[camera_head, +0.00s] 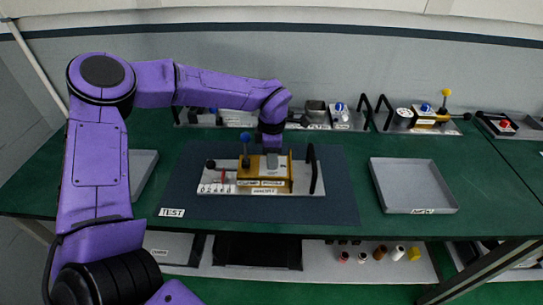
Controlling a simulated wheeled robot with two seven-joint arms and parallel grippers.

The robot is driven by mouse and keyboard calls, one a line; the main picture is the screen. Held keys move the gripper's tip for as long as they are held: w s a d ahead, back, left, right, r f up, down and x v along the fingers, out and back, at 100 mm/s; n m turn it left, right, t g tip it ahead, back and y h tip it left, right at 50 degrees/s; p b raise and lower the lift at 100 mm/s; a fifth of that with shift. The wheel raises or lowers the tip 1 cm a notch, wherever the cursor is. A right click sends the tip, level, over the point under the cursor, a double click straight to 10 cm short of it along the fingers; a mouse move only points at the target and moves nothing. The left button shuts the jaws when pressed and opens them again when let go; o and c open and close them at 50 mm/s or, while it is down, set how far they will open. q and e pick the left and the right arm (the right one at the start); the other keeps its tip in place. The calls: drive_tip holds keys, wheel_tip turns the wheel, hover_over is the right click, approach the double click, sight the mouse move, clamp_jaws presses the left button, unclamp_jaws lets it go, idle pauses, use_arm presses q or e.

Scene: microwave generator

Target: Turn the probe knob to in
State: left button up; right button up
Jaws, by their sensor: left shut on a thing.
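The device (264,191), a brass-coloured block with white labels on a grey base plate, sits on the dark mat at the middle of the table. A blue ball on a stalk (245,138) and a red part (223,177) stand at its left side. A black handle (311,168) rises at its right end. My left gripper (272,160) points down onto the top of the device and is shut on a part there. The gripper hides that part, so I cannot tell the probe knob or its setting. My right gripper is not in view.
An empty grey tray (412,187) lies right of the mat, and another tray (143,170) is partly hidden behind my left arm. Several similar devices (423,118) line the back of the table. A TEST label (171,213) is at the mat's front left corner. Spools (380,253) stand on the lower shelf.

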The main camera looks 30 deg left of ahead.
use_arm(q)
drive_tip(key=shift+s+f, duration=0.1)
drive_tip(key=shift+f, duration=0.05)
drive_tip(key=n+b, duration=0.1)
drive_tip(key=n, duration=0.3)
drive_tip(key=n+b, duration=0.2)
drive_tip(key=n, duration=0.2)
drive_tip(key=shift+f+n, duration=0.1)
drive_tip(key=shift+n, duration=0.2)
drive_tip(key=n+b, duration=0.2)
drive_tip(key=n, duration=0.2)
drive_tip(key=shift+n, duration=0.3)
drive_tip(key=shift+n+b, duration=1.7)
drive_tip(key=shift+n, duration=0.6)
drive_tip(key=o, duration=1)
drive_tip(key=shift+o, duration=0.2)
drive_tip(key=shift+a, duration=0.1)
